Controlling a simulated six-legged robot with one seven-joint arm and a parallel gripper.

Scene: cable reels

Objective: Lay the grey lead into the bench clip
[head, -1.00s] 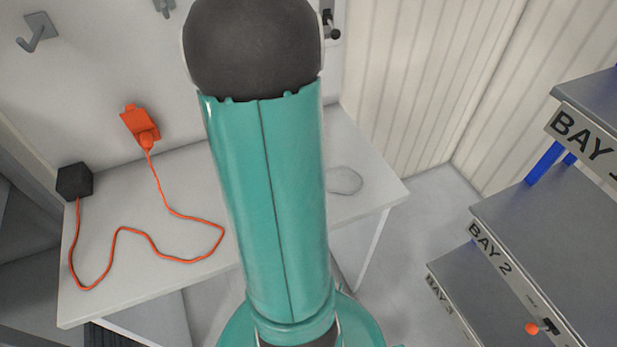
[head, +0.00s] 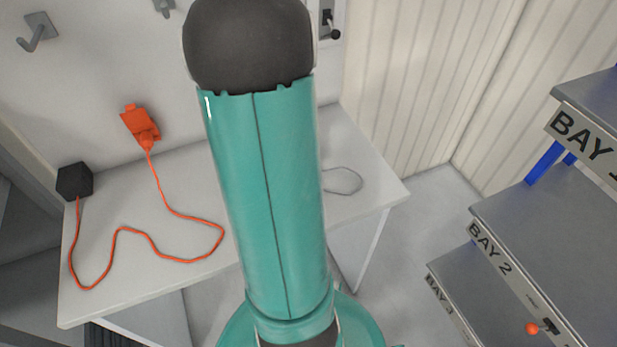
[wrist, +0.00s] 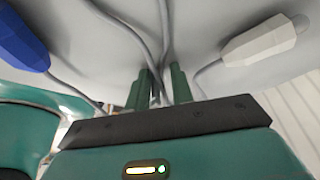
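In the wrist view my gripper (wrist: 161,90) has its two green fingers a little apart. Grey cord (wrist: 165,35) runs down from the top edge into the gap between them; I see no clear contact with either finger. A pale grey connector (wrist: 262,42) lies to the right of the fingers, with a thin cord leading from it toward the right finger. A blue connector (wrist: 22,38) is at the far left. In the head view a thin grey loop of cord (head: 343,181) lies on the right part of the bench. My arm hides the gripper there. I cannot make out the bench clip.
The bench (head: 190,190) holds a black block (head: 75,181) with an orange cord (head: 150,235) leading to an orange plug unit (head: 140,125) at the wall. Shelves (head: 545,220) marked with bay numbers stand at the right. A black wall fitting (head: 329,25) is behind the arm.

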